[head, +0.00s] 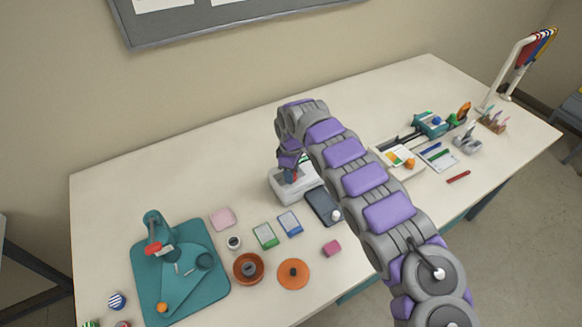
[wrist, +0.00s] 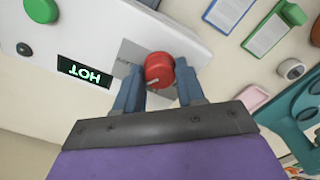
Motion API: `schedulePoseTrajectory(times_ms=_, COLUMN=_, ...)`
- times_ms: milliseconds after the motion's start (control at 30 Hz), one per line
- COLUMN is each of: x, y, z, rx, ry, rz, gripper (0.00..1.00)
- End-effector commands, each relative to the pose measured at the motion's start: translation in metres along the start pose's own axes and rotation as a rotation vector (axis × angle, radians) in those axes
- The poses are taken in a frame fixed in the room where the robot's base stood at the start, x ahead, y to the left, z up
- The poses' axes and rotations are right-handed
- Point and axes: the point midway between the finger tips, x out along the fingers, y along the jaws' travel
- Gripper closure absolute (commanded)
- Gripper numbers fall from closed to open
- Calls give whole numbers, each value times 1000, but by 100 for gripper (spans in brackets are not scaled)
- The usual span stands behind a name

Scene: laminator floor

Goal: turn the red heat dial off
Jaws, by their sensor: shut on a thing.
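The red heat dial (wrist: 160,67) sits on the white laminator (wrist: 105,35), beside a grey label plate, in the wrist view. My gripper (wrist: 160,82) is shut on the dial, with a blue-grey finger on each side. A small pale mark shows on the dial's lower part; its exact setting is hard to read. The dark display (wrist: 84,72) reads HOT in green, upside down in this view. In the head view the laminator (head: 283,190) stands mid-table, and my gripper (head: 290,175) reaches down to it, partly hiding it.
A green button (wrist: 41,9) is on the laminator. A dark phone-like slab (head: 322,206) lies right of it, and two cards (head: 265,235) lie in front. A teal board (head: 180,285) is at front left. The table's back left is clear.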

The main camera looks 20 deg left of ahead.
Motion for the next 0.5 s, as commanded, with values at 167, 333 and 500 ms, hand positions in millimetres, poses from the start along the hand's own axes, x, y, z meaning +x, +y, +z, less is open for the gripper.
schedulePoseTrajectory(times_ms=167, x=-2, y=1, z=0, rx=-100, ry=2, rz=3, gripper=92)
schedulePoseTrajectory(times_ms=333, x=-1, y=1, z=-1, rx=-163, ry=2, rz=4, gripper=92)
schedulePoseTrajectory(times_ms=500, x=0, y=2, z=-1, rx=-192, ry=2, rz=5, gripper=92)
